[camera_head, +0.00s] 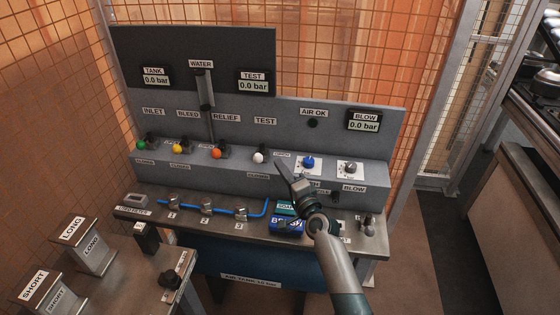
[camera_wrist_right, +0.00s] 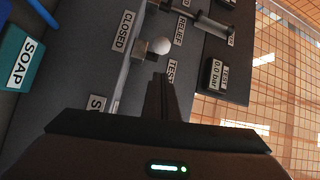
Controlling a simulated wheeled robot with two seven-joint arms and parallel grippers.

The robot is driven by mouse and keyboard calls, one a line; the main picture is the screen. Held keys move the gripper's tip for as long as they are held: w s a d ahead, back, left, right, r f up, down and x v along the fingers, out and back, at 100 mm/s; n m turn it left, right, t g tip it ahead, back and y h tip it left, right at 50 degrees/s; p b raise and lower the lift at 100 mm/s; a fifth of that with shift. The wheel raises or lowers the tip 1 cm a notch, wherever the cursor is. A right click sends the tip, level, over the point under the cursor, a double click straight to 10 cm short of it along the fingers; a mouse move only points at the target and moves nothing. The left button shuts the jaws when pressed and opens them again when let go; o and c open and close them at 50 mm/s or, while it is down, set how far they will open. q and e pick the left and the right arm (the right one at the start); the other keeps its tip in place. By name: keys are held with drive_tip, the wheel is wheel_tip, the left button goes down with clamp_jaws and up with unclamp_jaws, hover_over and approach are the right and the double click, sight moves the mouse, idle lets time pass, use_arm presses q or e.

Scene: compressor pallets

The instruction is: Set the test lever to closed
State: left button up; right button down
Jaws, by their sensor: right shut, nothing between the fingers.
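The test lever shows as a white ball knob (camera_head: 258,157) under the TEST label on the grey panel. A CLOSED label (camera_head: 258,176) is below it. In the right wrist view the white knob (camera_wrist_right: 161,45) is just beyond the fingertips, between the CLOSED label (camera_wrist_right: 124,31) and the TEST label. Its lever arm is mostly hidden, so I cannot tell its setting. My right gripper (camera_head: 281,166) is shut and empty, just right of the knob; its fingers (camera_wrist_right: 159,80) point at the knob, apparently apart from it. My left gripper is not in view.
Green, yellow and orange knobs (camera_head: 216,153) line the panel to the left. A blue dial (camera_head: 308,162) and another dial (camera_head: 350,168) sit right of the gripper. A blue box (camera_head: 287,226) and the SOAP item stand on the bench below. The TEST display (camera_head: 253,81) reads 0.0 bar.

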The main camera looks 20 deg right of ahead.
drive_tip(key=s, duration=0.5)
drive_tip(key=shift+a+f+b, duration=0.2)
drive_tip(key=shift+a+b, duration=0.1)
drive_tip(key=shift+b, duration=0.05)
drive_tip(key=shift+w, duration=0.1)
